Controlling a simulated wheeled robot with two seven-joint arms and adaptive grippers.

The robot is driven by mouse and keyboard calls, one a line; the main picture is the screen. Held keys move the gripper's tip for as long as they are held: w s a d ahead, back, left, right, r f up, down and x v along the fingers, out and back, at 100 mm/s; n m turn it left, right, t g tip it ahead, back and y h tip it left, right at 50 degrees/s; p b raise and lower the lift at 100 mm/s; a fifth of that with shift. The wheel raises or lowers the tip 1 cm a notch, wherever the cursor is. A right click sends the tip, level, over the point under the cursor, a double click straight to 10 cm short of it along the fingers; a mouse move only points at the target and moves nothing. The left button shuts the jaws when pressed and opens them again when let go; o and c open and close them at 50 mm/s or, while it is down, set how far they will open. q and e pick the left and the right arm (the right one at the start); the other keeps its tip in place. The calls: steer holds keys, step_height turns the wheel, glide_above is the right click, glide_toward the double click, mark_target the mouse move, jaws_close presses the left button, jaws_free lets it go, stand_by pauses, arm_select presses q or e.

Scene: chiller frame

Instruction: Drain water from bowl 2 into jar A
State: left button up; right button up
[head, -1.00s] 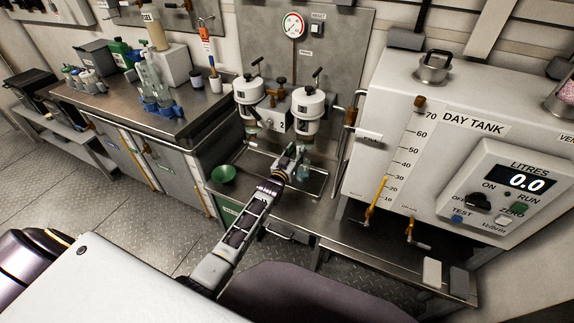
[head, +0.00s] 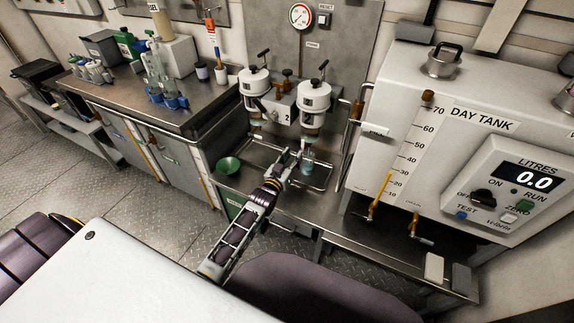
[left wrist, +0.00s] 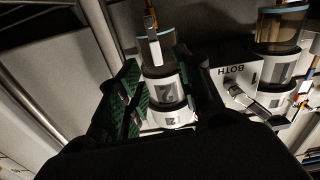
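Bowl 2 (head: 311,118) is the right one of two white-headed filter units on the wall plate, with a "2" beside it. It shows in the left wrist view (left wrist: 160,85) upside down, beyond and between my fingers, with a small pale-and-orange lever in front of its bowl. A small bluish glass jar (head: 308,160), probably jar A, stands in the tray below bowl 2; I cannot read its label. My left gripper (head: 290,157) is just left of the jar, below the bowls. Its green-padded fingers (left wrist: 158,92) are apart with nothing held. My right gripper is out of view.
Bowl 1 (head: 254,92) is left of bowl 2. A green funnel (head: 229,166) sits left of the tray. The day tank (head: 420,130) stands close on the right. Bottles in blue holders (head: 172,100) are on the left bench.

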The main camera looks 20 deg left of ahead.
arm_select(q)
steer(key=shift+s+a, duration=0.1)
steer(key=shift+s, duration=1.9)
